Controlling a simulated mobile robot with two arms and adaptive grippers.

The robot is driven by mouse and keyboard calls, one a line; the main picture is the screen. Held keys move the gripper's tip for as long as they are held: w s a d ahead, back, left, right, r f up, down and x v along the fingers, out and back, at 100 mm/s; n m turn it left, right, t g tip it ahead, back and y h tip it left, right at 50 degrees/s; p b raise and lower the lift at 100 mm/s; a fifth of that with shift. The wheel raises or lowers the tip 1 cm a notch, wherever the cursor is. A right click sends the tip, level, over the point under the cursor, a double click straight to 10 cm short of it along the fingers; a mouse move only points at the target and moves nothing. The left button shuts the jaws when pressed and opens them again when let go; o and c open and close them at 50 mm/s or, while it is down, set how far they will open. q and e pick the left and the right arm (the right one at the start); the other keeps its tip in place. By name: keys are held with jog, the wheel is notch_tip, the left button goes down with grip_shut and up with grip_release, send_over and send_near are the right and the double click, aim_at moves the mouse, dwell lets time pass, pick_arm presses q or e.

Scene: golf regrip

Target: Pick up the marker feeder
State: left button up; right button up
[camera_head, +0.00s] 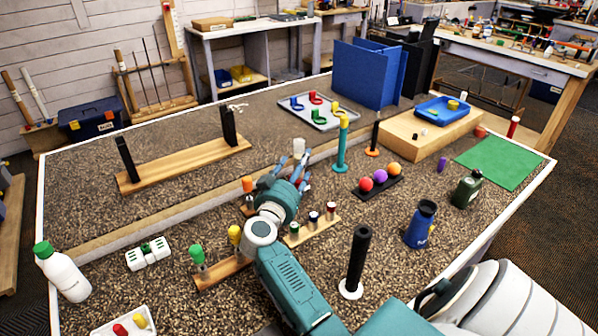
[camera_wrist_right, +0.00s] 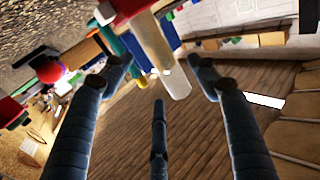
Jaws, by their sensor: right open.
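No item is labelled as the marker feeder, and I cannot tell for certain which it is. A teal upright post with a yellow top (camera_head: 341,143) stands right of my right gripper in the head view. A small pale cylinder (camera_head: 298,147) shows just beyond the fingertips. My right gripper (camera_head: 292,166) is open over the middle of the table. In the wrist view its spread fingers (camera_wrist_right: 160,80) have a pale-tipped cylinder (camera_wrist_right: 174,82) in the gap beyond them; contact is not clear. My left gripper is not in view.
A rack with red, purple and orange balls (camera_head: 380,177) lies to the right. A wooden block with small bottles (camera_head: 312,229) sits beside my forearm. A black post (camera_head: 356,258) stands in front. A tray of coloured pieces (camera_head: 318,117) lies behind.

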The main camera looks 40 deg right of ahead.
aim_at(301, 178)
jog(key=x, duration=0.4)
jog(key=shift+w, duration=0.2)
jog(key=shift+c, duration=1)
jog(key=c, duration=1.3)
grip_shut()
jog(key=shift+r, duration=0.1)
